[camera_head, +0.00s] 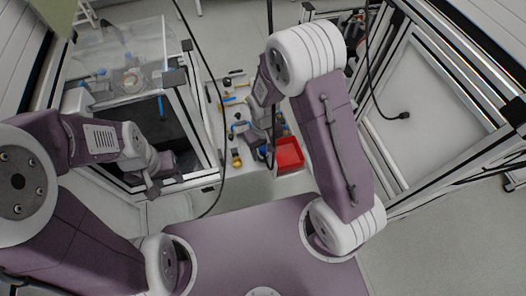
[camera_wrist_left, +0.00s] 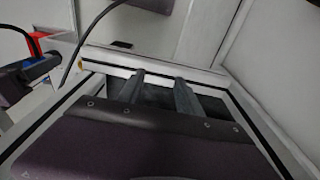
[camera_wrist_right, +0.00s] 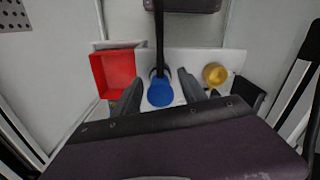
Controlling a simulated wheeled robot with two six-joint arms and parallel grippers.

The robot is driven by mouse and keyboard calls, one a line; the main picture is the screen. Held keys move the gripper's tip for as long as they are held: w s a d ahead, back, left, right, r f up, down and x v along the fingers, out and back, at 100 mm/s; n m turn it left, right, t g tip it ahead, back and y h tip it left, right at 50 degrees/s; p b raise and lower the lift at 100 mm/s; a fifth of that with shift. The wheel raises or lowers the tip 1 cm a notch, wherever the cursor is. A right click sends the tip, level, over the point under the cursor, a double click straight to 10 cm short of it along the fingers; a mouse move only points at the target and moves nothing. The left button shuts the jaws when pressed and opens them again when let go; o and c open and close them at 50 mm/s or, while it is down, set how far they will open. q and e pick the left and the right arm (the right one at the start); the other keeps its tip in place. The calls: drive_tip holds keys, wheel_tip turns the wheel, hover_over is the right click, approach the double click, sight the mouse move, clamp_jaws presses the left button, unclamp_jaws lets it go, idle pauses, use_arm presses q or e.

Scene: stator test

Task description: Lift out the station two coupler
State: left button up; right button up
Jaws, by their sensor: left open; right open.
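In the right wrist view a blue round part (camera_wrist_right: 160,93) shows between the fingers of my right gripper (camera_wrist_right: 160,84). The fingers are apart, and I cannot tell whether they touch it. A gold round part (camera_wrist_right: 214,74) lies to the right of them. I cannot tell which part is the station two coupler. In the head view my right gripper (camera_head: 257,138) is over the white work surface, partly hidden by its own wrist. My left gripper (camera_head: 151,186) is near the front edge of the left frame. Its fingers (camera_wrist_left: 160,90) are apart and empty in the left wrist view.
A red bin (camera_head: 289,154) stands right of my right gripper; it also shows in the right wrist view (camera_wrist_right: 113,72). A black cable (camera_wrist_right: 159,35) hangs over the blue part. Several small parts and tools lie on the white surface (camera_head: 222,112). Metal-framed stations flank both sides.

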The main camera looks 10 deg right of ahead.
drive_tip(key=shift+r, duration=0.1)
clamp_jaws()
